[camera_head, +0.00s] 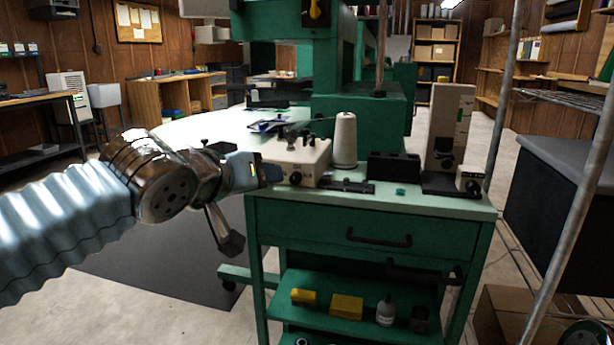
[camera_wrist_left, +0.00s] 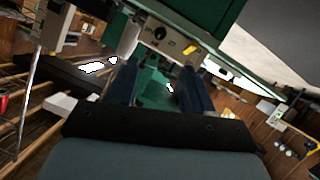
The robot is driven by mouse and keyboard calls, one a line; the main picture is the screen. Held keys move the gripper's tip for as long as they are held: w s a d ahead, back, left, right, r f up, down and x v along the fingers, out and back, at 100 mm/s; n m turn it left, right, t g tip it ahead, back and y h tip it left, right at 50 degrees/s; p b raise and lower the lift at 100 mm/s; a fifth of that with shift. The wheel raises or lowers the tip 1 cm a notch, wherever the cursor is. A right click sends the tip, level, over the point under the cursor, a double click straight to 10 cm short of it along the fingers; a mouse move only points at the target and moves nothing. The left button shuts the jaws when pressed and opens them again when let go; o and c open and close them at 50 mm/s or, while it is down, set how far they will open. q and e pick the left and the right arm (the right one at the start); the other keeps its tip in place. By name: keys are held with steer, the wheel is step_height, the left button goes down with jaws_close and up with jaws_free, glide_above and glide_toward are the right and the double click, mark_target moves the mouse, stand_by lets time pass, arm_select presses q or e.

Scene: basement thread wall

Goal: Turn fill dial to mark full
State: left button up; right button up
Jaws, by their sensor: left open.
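A cream box (camera_head: 300,153) sits at the left end of the green cart's top, with dark round knobs on its front, one of them a black dial (camera_head: 295,178). In the left wrist view a black dial (camera_wrist_left: 160,33) with small marks beside it shows on the cream panel, near a yellow part (camera_wrist_left: 191,47). I cannot read the marks or tell where "full" is. My left gripper (camera_head: 272,173) is just left of the box's front in the head view. In the wrist view its two dark fingers (camera_wrist_left: 160,82) are apart and empty, with the dial beyond them. My right gripper is not in view.
A white thread cone (camera_head: 345,140) stands right of the box. A black holder (camera_head: 394,167) and a tall beige device (camera_head: 449,125) with a black knob stand farther right. A metal pole (camera_head: 505,95) rises behind. The cart's drawer handle (camera_head: 378,239) sticks out below.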

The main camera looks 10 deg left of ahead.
mark_target(293, 179)
arm_select(q)
steer(key=x, duration=1.3)
steer(key=shift+w+f, duration=0.2)
steer(key=shift+w, duration=0.1)
jaws_close()
